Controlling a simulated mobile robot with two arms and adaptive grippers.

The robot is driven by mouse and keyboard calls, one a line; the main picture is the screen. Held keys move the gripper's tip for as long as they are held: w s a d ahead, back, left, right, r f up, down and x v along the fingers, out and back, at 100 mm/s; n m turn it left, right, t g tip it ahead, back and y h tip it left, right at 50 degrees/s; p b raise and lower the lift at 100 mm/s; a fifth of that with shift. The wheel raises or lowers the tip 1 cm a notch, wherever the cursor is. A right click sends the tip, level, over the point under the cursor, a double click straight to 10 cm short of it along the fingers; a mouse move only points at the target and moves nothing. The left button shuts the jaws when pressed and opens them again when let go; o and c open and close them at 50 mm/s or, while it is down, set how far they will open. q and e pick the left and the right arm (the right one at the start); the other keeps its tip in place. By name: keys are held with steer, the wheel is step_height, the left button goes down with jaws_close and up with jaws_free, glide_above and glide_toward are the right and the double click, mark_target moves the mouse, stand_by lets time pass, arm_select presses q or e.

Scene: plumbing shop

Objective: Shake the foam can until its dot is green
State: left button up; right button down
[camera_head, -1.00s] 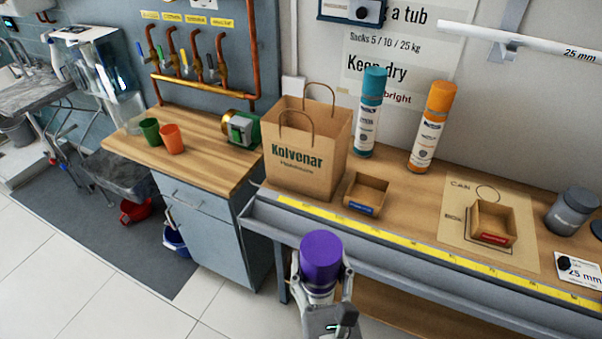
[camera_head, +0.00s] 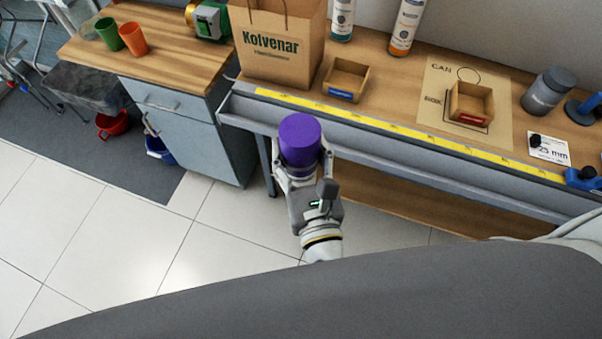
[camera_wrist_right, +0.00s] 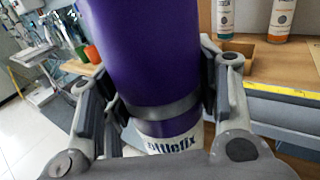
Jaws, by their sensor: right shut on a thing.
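A purple can (camera_head: 300,141) is held in my right gripper (camera_head: 302,168), whose fingers are shut around it. The can is in the air in front of the bench's front ledge, its purple end facing the head camera. In the right wrist view the purple can (camera_wrist_right: 140,55) fills the middle between both fingers. It has a grey band and a white part with partly visible lettering. No coloured dot shows on the visible sides. My left gripper is not in view.
On the bench are a Kolvenar paper bag (camera_head: 278,50), a small cardboard box (camera_head: 345,80), another box (camera_head: 470,103) on a marked board (camera_head: 430,108), a white-and-teal can (camera_head: 342,18), an orange-and-white can (camera_head: 405,28) and a grey jar (camera_head: 545,92).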

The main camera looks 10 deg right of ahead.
mark_target(302, 129)
steer(key=r, duration=0.7)
steer(key=shift+d+r, duration=0.2)
steer(key=shift+r, duration=0.2)
steer(key=shift+w+a+f, duration=0.1)
steer(key=shift+f, duration=1.75)
steer(key=shift+a+f, duration=0.1)
steer(key=shift+f, duration=1.75)
steer(key=shift+d, duration=0.25)
steer(key=shift+a, duration=0.1)
